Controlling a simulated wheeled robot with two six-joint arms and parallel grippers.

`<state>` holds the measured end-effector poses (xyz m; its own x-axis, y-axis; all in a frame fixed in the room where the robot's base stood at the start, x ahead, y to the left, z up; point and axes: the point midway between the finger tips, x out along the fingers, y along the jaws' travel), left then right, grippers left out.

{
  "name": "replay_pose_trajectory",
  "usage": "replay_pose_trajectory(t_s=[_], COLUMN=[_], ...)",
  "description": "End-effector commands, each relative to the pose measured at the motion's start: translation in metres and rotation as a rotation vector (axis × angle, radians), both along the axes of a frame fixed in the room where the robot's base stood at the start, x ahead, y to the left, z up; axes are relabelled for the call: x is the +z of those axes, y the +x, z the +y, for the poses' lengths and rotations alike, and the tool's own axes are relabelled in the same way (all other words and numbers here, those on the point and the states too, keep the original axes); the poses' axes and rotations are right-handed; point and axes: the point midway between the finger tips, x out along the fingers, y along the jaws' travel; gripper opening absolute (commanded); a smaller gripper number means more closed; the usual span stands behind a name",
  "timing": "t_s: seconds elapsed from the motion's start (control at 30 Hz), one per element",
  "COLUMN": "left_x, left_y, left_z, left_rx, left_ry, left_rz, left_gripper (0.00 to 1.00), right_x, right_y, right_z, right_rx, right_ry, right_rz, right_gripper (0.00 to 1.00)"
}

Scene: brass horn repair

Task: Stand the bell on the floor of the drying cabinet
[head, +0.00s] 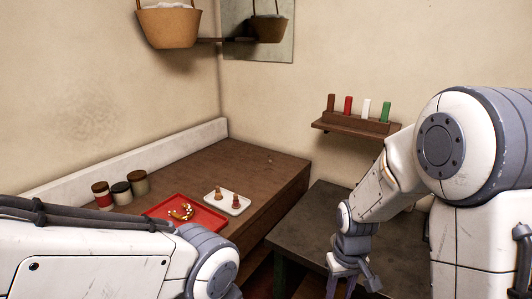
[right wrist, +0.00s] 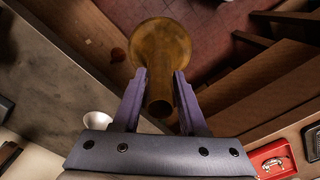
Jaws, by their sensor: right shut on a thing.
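The brass bell (right wrist: 163,50) is between the two purple fingers of my right gripper (right wrist: 160,98) in the right wrist view. The gripper is shut on its narrow tube, and the wide flare points away from the wrist. In the head view my right gripper (head: 341,286) is at the bottom edge, by the grey-topped table, and the bell is out of sight. My left arm crosses the lower left of the head view, but its gripper is outside the frame. I cannot make out the drying cabinet for certain; dark wooden boards (right wrist: 265,85) show at the right of the right wrist view.
The grey-topped table (head: 325,222) stands beside the brown bench (head: 250,165). On the bench are a red tray (head: 160,211) with a brass piece, a white tray (head: 232,210) and jars (head: 121,192). A white cup (right wrist: 97,120) is near my right gripper. A wall rack (head: 355,124) holds coloured sticks.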

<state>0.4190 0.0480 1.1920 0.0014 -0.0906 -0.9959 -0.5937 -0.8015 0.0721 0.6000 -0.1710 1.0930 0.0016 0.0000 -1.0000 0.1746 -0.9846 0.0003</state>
Motion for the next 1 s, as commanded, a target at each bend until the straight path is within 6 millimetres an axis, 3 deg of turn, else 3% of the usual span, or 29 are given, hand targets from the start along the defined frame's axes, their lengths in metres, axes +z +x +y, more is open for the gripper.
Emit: replay_pose_trajectory(t_s=[0.27, 0.6, 0.73, 1.0], left_x=[-0.019, -0.044, -0.048, -0.047], left_y=[0.0, 0.0, 0.0, 0.0], left_z=[0.0, 0.0, 0.0, 0.0], left_rx=[0.0, 0.0, 0.0, 0.0], left_ry=[0.001, 0.001, 0.001, 0.001], left_rz=[0.001, 0.001, 0.001, 0.001], left_gripper=[0.5, 0.5, 0.5, 0.5], right_x=[-0.054, -0.137, -0.152, -0.154], right_y=[0.005, 0.008, 0.008, 0.008], right_z=[-0.007, -0.012, -0.013, -0.013], right_rx=[-0.061, -0.152, -0.172, -0.177], right_ry=[0.0, 0.0, 0.0, 0.0], right_rz=[0.005, 0.006, 0.002, 0.0], right_gripper=[0.0, 0.0, 0.0, 0.0])
